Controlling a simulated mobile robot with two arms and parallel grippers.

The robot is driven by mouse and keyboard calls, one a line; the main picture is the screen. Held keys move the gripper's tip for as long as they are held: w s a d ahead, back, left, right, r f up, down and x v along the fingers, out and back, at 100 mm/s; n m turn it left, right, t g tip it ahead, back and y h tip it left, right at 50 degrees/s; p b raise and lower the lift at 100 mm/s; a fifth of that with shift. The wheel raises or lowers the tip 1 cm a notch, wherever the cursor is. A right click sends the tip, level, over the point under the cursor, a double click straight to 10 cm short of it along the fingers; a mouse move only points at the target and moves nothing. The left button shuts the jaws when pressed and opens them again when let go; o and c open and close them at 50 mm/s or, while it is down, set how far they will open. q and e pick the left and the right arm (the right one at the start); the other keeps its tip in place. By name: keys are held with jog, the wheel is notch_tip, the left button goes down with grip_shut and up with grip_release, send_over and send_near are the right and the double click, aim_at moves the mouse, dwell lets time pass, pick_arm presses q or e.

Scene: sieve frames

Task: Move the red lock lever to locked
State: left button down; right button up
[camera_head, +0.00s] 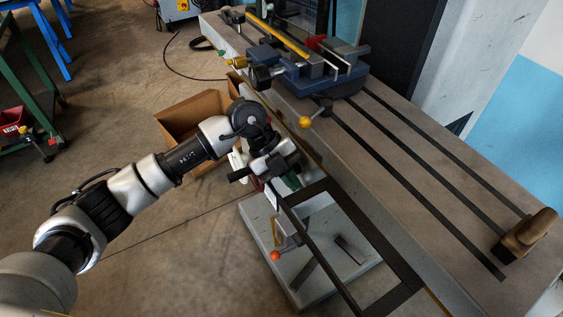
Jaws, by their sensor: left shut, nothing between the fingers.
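My left arm reaches in from the left, and my left gripper (268,166) is at the near edge of the bench, above the dark frame. Its fingers are shut and empty. Below it to the right, a small lever with an orange-red ball knob (275,256) stands by a pale base plate (252,222); this seems to be the red lock lever. The gripper is apart from the knob. I cannot tell the lever's setting. A small red patch also shows beside the gripper, partly hidden by it. My right gripper is not in view.
A dark rectangular frame (392,299) juts out over the base plate. The slotted bench (420,190) holds a blue vise (300,72), a yellow ball knob (305,122) at its edge and a brown wooden block (526,235). A cardboard box (192,112) stands behind my wrist.

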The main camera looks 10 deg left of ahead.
pick_arm(q)
jog(key=shift+x, duration=1.05)
